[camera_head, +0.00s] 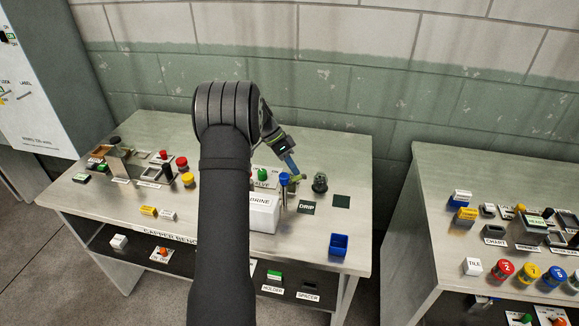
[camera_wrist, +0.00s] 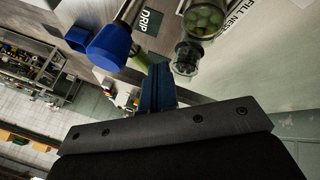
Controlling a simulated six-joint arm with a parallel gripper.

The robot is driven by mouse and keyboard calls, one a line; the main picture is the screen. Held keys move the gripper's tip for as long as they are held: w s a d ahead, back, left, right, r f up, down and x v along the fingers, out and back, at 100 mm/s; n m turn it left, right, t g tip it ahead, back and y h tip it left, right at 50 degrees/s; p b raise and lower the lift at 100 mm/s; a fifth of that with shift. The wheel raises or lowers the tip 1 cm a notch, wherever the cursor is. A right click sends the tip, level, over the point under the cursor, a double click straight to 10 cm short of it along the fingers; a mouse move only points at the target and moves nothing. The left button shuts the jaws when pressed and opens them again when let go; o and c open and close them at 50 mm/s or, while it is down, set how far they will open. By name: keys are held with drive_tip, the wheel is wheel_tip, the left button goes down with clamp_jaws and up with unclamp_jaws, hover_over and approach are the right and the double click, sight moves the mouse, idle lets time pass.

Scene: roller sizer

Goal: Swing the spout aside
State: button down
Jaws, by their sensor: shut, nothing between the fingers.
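My gripper (camera_head: 293,168) is shut and empty, pointing down over the right part of the bench; its blue fingers (camera_wrist: 156,88) also show in the wrist view. A blue-capped post (camera_head: 284,180) stands just left of the fingertips; its blue cap (camera_wrist: 110,46) is large in the wrist view. A green bar (camera_wrist: 141,58) lies close by the fingertips, between the cap and a clear jar; I cannot tell whether it is the spout or whether the fingers touch it. The small clear jar (camera_head: 320,183) stands right of the gripper.
The white brine box (camera_head: 264,213) and a green valve knob (camera_head: 262,174) are to the left. A dark DRIP pad (camera_head: 306,207) and a blue bin (camera_head: 339,244) lie in front. A clear container of green balls (camera_wrist: 205,17) is close by. A second bench (camera_head: 425,250) stands right.

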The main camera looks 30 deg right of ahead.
sight(300, 176)
drive_tip(key=shift+s+d+m+g+y, duration=0.2)
drive_tip(key=shift+s+m+y, duration=0.3)
drive_tip(key=shift+s+m, duration=0.35)
drive_tip(key=shift+s+d+m+g+y, duration=0.1)
drive_tip(key=shift+s+m+g+y, duration=0.1)
drive_tip(key=shift+s+m+y, duration=0.5)
drive_tip(key=shift+s, duration=0.3)
drive_tip(key=shift+w+d, duration=0.2)
drive_tip(key=shift+w, duration=0.1)
drive_tip(key=w+d+r, duration=0.2)
drive_tip(key=w+r, duration=0.5)
drive_tip(key=r, duration=0.2)
drive_tip(key=shift+w+d, duration=0.25)
drive_tip(key=shift+w, duration=0.15)
